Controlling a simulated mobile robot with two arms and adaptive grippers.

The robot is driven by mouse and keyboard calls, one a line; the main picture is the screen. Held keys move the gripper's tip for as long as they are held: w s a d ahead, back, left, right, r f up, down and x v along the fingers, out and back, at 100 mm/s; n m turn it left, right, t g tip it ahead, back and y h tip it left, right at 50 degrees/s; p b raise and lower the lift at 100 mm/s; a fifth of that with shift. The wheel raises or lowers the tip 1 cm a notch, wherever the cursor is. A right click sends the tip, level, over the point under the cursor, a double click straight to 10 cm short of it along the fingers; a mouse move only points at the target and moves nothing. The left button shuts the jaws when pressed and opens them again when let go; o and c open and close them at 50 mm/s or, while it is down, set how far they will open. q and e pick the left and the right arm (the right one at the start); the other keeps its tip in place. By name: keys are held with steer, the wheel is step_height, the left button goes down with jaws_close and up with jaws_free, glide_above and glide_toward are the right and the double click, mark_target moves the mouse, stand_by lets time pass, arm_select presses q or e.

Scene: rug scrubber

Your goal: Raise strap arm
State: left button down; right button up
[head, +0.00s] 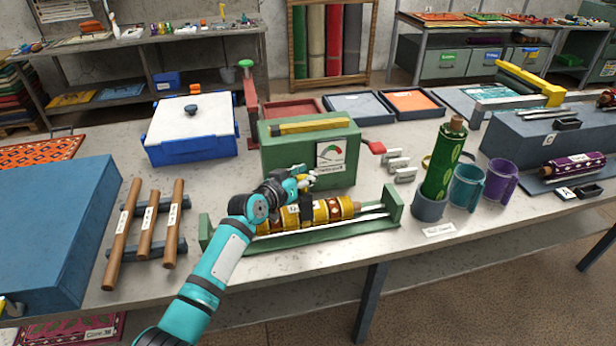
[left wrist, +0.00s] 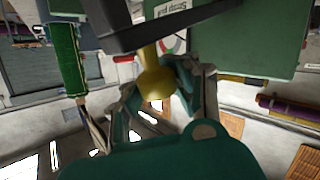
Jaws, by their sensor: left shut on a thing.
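The green box (head: 285,155) stands mid-table with a dial and label on its front. In the left wrist view, a dark bar (left wrist: 165,25) beside the labelled green panel (left wrist: 245,35) carries a yellow knob (left wrist: 156,82). It looks like the strap arm's end. My left gripper (head: 303,182) is in front of the box, above a yellow patterned roll (head: 338,208). The gripper also shows in the left wrist view (left wrist: 165,88), its fingers shut around the yellow knob. The gripper and wrist hide much of the arm in the head view. My right gripper is not seen.
The roll lies in a long green cradle (head: 394,205). A red-handled lever (head: 376,147) sticks out right of the box. A green roll (head: 440,165) stands in a cup beside two mugs. Wooden rods (head: 145,225) and a blue box (head: 192,135) lie left.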

arm_select(q)
steer(key=shift+w+a+r+n+g, duration=0.35)
steer(key=shift+w+r, duration=0.25)
steer(key=shift+w, duration=0.2)
steer(key=shift+w+a+r+n+g, duration=0.3)
steer(key=shift+w+r, duration=0.3)
steer(key=shift+w, duration=0.15)
steer(key=shift+w+a+r+n+g, duration=0.25)
steer(key=shift+w+a+r+g, duration=0.1)
steer(key=shift+w+r, duration=0.35)
steer(key=shift+w, duration=0.15)
steer(key=c, duration=1.6)
jaws_free()
steer(key=o, duration=0.6)
steer(key=shift+s+a+r, duration=0.1)
steer(key=shift+s+a, duration=0.35)
steer(key=shift+s, duration=0.15)
steer(key=shift+w+d+f, duration=0.15)
steer(key=shift+d+f, duration=0.15)
steer(key=shift+d, duration=0.1)
steer(key=v, duration=1.2)
steer(key=shift+a+r, duration=0.1)
steer(key=shift+r, duration=0.05)
